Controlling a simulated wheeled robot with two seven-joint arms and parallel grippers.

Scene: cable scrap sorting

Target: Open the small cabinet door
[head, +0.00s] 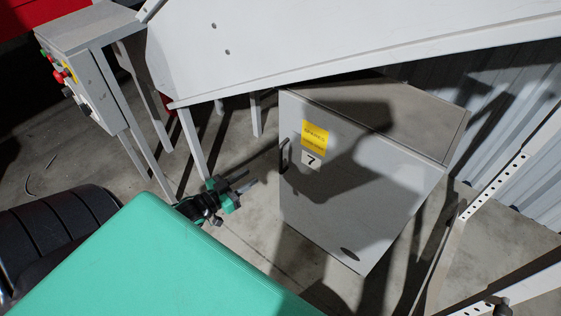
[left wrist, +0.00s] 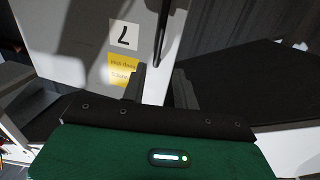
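The small grey cabinet (head: 400,115) stands on the floor right of centre in the head view. Its door (head: 345,205) looks shut and carries a yellow label (head: 314,135) and a white "7" plate (head: 311,161). A dark upright handle (head: 284,156) is near the door's left edge. My left gripper (head: 246,181) is open and empty, left of the door, with its fingers pointing toward it and apart from the handle. In the left wrist view, the handle (left wrist: 162,34) shows beyond the gap between the two fingers (left wrist: 160,88). My right gripper is not in view.
A large pale sloped panel (head: 330,40) hangs over the cabinet's back. A control box (head: 85,90) with coloured buttons stands at the upper left. A perforated metal frame (head: 480,185) is at the right. Bare floor (head: 245,235) lies in front of the door's left side.

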